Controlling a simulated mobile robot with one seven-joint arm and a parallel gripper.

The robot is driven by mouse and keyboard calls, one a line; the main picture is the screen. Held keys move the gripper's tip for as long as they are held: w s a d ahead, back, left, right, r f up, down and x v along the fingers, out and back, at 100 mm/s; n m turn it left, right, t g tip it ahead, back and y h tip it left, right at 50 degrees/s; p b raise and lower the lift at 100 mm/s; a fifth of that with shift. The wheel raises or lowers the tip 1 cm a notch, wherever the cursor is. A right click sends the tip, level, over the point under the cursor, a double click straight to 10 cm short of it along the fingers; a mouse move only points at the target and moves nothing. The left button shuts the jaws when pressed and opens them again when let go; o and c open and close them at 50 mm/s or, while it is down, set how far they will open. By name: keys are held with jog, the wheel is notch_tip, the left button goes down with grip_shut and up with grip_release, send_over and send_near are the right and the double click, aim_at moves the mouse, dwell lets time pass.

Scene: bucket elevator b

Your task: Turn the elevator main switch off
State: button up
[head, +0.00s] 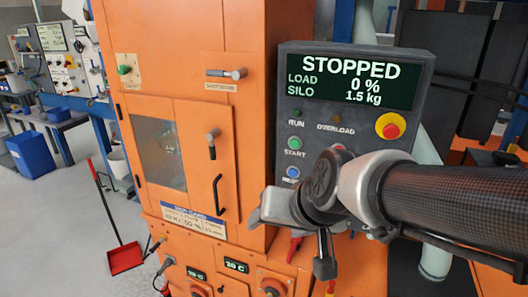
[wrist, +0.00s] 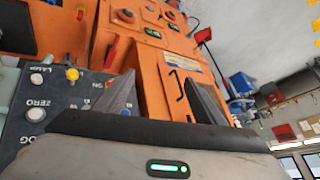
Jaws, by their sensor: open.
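The elevator main switch is not clearly identifiable. In the wrist view, a grey panel (wrist: 52,100) carries a yellow knob (wrist: 72,74) and a label that seems to read ON, beside my left finger, which hides part of it. In the head view, the display (head: 350,80) reads STOPPED, load 0 %, silo 1.5 kg. A red-and-yellow button (head: 390,125) sits below it. My gripper (wrist: 160,76) is open and empty, its fingers pointing toward the orange machine's lower front. In the head view my arm hides the lower part of the display box.
The orange cabinet (head: 262,70) has a windowed door, latch handles and a bar handle (head: 227,200). Red knobs (head: 272,286) and a red lever (head: 295,248) sit low on it. A red dustpan (head: 125,258) is on the floor at left. Open floor (head: 50,220) lies left.

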jog(key=shift+o, duration=1.2)
jog(key=w+a+f+m+b, duration=0.1)
jog(key=w+a+f+m, duration=0.1)
jog(key=w+a+f, duration=0.3)
notch_tip(320, 180, down, 4)
jog(key=shift+w+a+r+t, duration=0.15)
jog(key=shift+w+t, duration=0.25)
jog(key=shift+w, duration=0.05)
jog(key=w+d+f+m+t+h+b, duration=0.2)
jog(key=f+h, duration=0.1)
jog(key=f, duration=0.3)
jog(key=w+d+f+m+t+h+b, duration=0.1)
jog(key=f+t+h+b, duration=0.15)
jog(key=f, duration=0.35)
jog(key=s+d+r+n+t+h, duration=0.1)
jog(key=s+d+r+t+h, duration=0.15)
jog(key=r+t+h, duration=0.2)
jog(key=d+x, duration=0.1)
jog(key=x, duration=1.7)
jog(key=shift+f+h, duration=0.3)
jog(key=shift+f, duration=0.25)
jog(key=c, duration=1.1)
